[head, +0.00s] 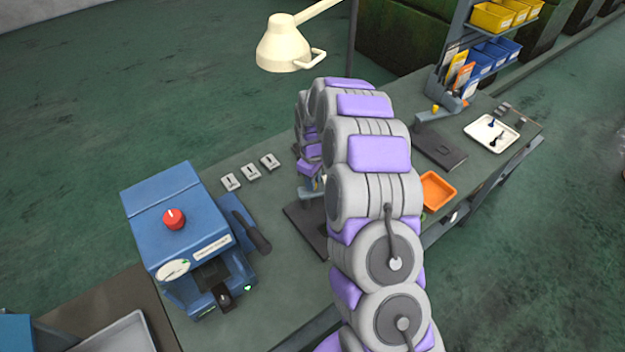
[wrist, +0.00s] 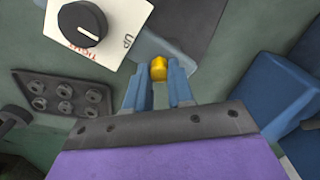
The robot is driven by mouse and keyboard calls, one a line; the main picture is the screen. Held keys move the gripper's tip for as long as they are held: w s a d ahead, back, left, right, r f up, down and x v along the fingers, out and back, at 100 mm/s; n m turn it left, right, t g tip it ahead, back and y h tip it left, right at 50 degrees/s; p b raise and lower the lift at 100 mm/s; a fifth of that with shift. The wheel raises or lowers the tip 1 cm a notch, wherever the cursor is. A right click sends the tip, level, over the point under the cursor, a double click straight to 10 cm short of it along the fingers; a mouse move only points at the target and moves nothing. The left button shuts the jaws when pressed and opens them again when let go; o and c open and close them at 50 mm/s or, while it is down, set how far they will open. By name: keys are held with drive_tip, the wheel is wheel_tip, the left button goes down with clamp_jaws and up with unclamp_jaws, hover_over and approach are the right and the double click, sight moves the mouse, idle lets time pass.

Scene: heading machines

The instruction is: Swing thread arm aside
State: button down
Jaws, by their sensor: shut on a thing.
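In the wrist view, my gripper (wrist: 158,77) has its two blue fingers shut on a small yellow knob (wrist: 159,66). A grey-blue bar (wrist: 150,47), which looks like the thread arm, shows just beyond the knob. How the knob joins it is hard to tell. A white card (wrist: 84,42) with a black dial and the words "UP" and "TIGHT" lies left of the knob. In the head view, my arm covers the gripper and most of the stand, and only part of its dark base plate (head: 303,226) shows.
A blue machine (head: 180,235) with a red knob stands left on the bench. A similar stand (head: 440,155), an orange tray (head: 436,190) and a white tray (head: 491,133) are on the right. A lamp (head: 283,46) overhangs the back. Three small switches (head: 251,172) lie behind.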

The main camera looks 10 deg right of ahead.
drive_tip(key=shift+w+n, duration=0.2)
drive_tip(key=shift+n, duration=0.5)
drive_tip(key=c, duration=1)
unclamp_jaws()
drive_tip(key=shift+r, duration=0.15)
wheel_tip(320, 180, up, 17)
drive_tip(key=shift+w+r+p, duration=0.1)
drive_tip(key=shift+p, duration=0.25)
